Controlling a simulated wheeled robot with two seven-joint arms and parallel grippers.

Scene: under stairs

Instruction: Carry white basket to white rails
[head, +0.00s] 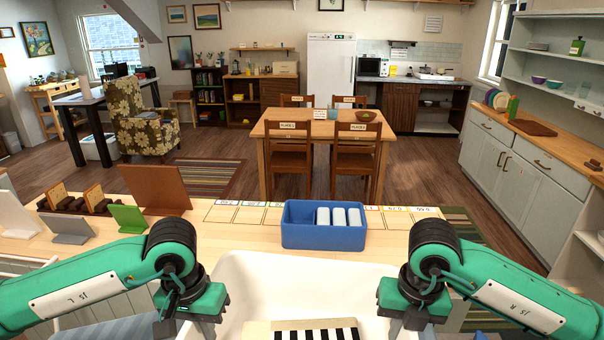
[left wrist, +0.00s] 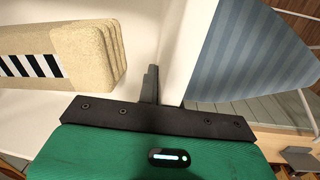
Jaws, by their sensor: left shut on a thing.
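The white basket (head: 300,268) is at the bottom centre of the head view, between my two arms, with its lower part cut off by the frame. It holds a tan stacked block with a black-and-white striped face (head: 316,332); the block also shows in the left wrist view (left wrist: 85,45). My left gripper (head: 190,328) is shut on the basket's left wall (left wrist: 187,50). My right gripper (head: 405,326) is at the basket's right rim; its fingertips are hidden, so its grip is unclear. I cannot clearly pick out the white rails.
A wooden counter (head: 385,250) lies just beyond the basket, with a blue bin (head: 322,236) of white rolls on it. A brown panel (head: 155,188) and a green stand (head: 128,217) are at left. Blue striped fabric (left wrist: 255,50) lies left of the basket. A dining table (head: 322,129) stands farther off.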

